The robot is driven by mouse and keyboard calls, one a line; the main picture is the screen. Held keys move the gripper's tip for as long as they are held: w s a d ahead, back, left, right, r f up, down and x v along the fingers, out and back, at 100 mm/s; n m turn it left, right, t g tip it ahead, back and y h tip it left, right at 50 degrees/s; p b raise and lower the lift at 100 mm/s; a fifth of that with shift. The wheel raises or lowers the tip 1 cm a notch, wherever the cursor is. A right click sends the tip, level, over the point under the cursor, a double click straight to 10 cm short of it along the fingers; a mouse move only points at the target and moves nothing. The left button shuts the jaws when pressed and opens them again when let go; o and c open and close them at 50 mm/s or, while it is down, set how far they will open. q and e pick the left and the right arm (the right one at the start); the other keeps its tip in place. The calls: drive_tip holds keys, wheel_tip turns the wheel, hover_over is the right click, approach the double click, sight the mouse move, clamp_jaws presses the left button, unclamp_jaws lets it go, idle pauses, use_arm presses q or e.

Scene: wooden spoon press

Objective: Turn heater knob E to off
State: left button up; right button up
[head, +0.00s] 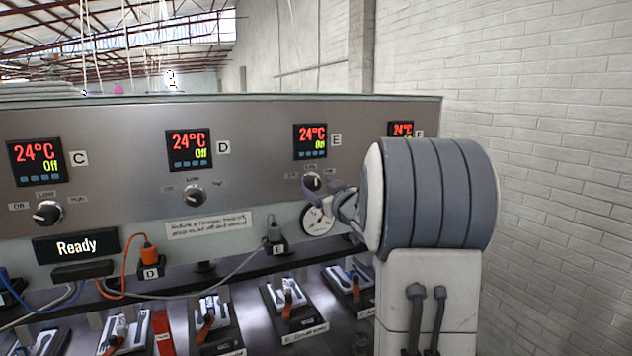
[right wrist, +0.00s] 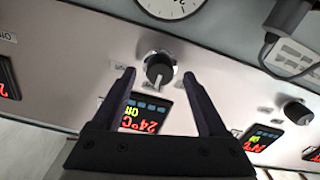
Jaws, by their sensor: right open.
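Heater knob E (head: 311,182) is a dark round knob on the metal panel below display E (head: 310,141), which reads 24°C and Off. In the right wrist view, turned upside down, knob E (right wrist: 158,66) sits between the fingers, with its pale pointer towards the display (right wrist: 146,116). My right gripper (head: 328,194) is at the knob's lower right in the head view and partly covers its surroundings. Its two fingers (right wrist: 158,74) are open, one on each side of the knob, with gaps visible. Whether they reach its depth is unclear. My left gripper is not in view.
Knob D (head: 195,196) and knob C (head: 47,213) lie further left on the panel. A round dial (head: 317,221) is just below knob E. A brick wall (head: 560,120) stands at right.

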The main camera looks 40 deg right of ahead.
drive_tip(key=shift+x, duration=0.8)
clamp_jaws()
drive_tip(key=shift+f, duration=0.1)
